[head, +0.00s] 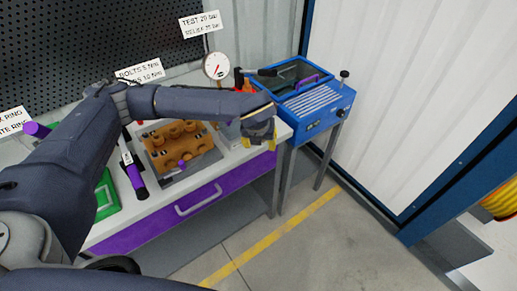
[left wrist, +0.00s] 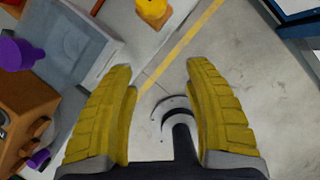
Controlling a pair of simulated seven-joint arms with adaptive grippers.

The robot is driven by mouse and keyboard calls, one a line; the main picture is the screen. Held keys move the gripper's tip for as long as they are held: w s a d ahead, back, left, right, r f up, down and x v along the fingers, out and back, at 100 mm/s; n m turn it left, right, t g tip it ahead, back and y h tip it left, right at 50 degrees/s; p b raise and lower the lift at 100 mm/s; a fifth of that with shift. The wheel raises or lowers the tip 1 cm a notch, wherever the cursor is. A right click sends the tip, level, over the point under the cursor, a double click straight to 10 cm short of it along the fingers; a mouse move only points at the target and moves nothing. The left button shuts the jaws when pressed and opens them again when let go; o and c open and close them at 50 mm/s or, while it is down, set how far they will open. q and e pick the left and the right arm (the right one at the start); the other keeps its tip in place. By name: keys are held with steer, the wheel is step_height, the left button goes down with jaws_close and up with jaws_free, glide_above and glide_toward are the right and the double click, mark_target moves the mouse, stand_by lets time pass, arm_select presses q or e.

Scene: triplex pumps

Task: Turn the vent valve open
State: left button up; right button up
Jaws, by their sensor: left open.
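My left gripper (head: 262,144) is over the right end of the workbench, its yellow fingers pointing down. In the left wrist view its fingers (left wrist: 160,78) are spread wide with nothing between them, above the floor. An orange-brown pump block (head: 180,148) sits on the bench, left of the gripper and apart from it. A small purple knob (head: 182,163) shows on its front; a purple knob also shows beside the block in the left wrist view (left wrist: 38,158). I cannot tell which part is the vent valve. My right gripper is not in view.
A round gauge (head: 216,66) stands at the back of the bench (head: 228,160). A blue machine (head: 312,108) with a purple handle and a black knob (head: 344,75) stands to the right. A purple-handled tool (head: 135,178) lies left of the block. The floor (head: 290,240) in front is clear.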

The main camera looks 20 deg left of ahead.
arm_select(q)
steer(key=shift+s+d, duration=0.15)
steer(key=shift+s, duration=0.75)
steer(key=shift+s+d, duration=0.1)
steer(key=shift+s, duration=0.75)
